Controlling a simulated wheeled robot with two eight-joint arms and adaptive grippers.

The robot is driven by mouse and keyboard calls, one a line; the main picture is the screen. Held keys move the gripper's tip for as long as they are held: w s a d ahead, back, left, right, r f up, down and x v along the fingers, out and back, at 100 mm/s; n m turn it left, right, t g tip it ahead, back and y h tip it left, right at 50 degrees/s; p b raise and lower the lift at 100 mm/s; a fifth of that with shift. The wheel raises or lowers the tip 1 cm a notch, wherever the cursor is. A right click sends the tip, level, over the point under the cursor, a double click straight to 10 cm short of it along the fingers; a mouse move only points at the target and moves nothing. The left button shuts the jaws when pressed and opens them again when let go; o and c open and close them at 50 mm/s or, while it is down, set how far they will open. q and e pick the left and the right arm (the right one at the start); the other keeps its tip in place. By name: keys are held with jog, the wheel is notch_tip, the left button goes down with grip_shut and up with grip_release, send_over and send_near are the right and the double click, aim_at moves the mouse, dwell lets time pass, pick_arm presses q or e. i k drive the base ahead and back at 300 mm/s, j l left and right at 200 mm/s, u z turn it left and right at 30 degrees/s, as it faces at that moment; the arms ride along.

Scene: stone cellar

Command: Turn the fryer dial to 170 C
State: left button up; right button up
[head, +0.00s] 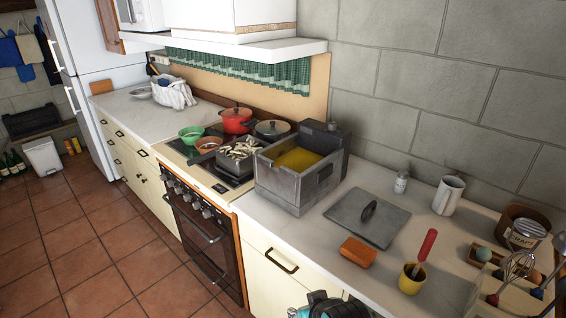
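The fryer (284,195) is a grey metal box on the counter, just right of the stove. It is open on top and shows yellow oil (298,160). A dark control housing (328,142) rises at its back right. I cannot make out the dial or any temperature marks at this size. A teal and black part of my own body shows at the bottom edge, below the counter front. No gripper fingers can be made out in the head view.
A flat grey lid (352,222) with a handle, an orange sponge (358,252), a yellow cup (411,280) with a red-handled tool and a white mug (448,195) stand right of the fryer. Left of it, a tray of pale food (240,157) and pots crowd the stove.

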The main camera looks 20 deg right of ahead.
aim_at(331, 126)
jog(key=i+j+z, duration=0.2)
jog(key=i+j, duration=0.25)
jog(key=i+j+z, duration=0.2)
jog(key=i+j, duration=0.2)
jog(key=j, duration=0.1)
